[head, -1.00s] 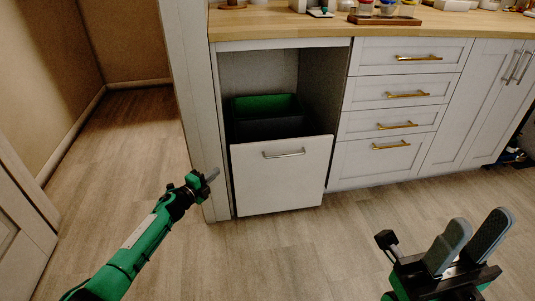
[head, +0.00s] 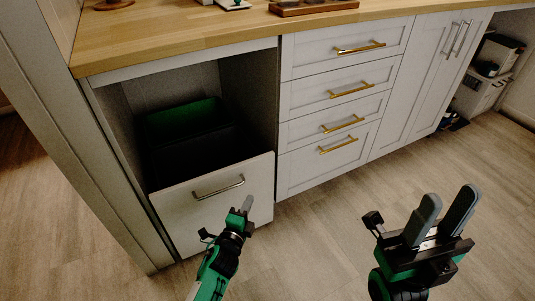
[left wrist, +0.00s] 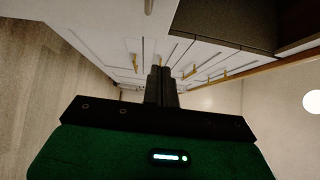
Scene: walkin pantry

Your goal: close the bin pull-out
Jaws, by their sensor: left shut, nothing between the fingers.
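The bin pull-out has a white front (head: 210,222) with a silver bar handle (head: 218,187). It stands out from the cabinet opening, with a dark bin (head: 185,145), green inside, behind the front. My left gripper (head: 247,204) is shut and empty, before the right part of the front, below and right of the handle. I cannot tell whether it touches the front. My right gripper (head: 449,200) is open and empty, over the floor at the right.
White drawers (head: 335,93) with gold handles stand right of the pull-out, with tall doors (head: 420,90) beyond. A wooden counter (head: 180,35) runs above. A white post (head: 80,145) bounds the opening on the left. The floor (head: 320,230) in front is clear.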

